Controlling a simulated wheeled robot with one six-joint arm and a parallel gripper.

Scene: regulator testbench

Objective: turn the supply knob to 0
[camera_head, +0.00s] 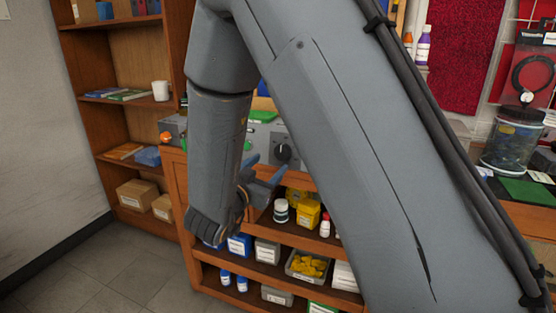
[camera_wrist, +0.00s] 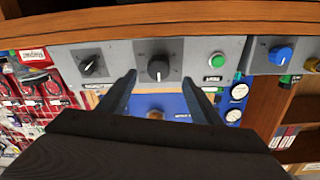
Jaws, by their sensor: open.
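A black round knob (camera_wrist: 158,68) with a pale pointer mark sits on the grey panel (camera_wrist: 190,55), centred between my fingertips in the wrist view. A second black knob (camera_wrist: 91,65) with a white mark is to its left. I cannot read which label says supply. In the head view one black knob (camera_head: 283,152) shows on the panel; my arm hides much of the rest. My gripper (camera_wrist: 160,76) is open, its fingers either side of the central knob in the picture; contact cannot be told.
On the panel are a green button (camera_wrist: 217,59) and a blue knob (camera_wrist: 281,55). Gauges (camera_wrist: 238,92) are close to my finger's right. A wooden edge (camera_wrist: 150,20) runs along the panel. Shelves below hold bottles and a bin (camera_head: 308,265). A jar (camera_head: 512,140) stands right.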

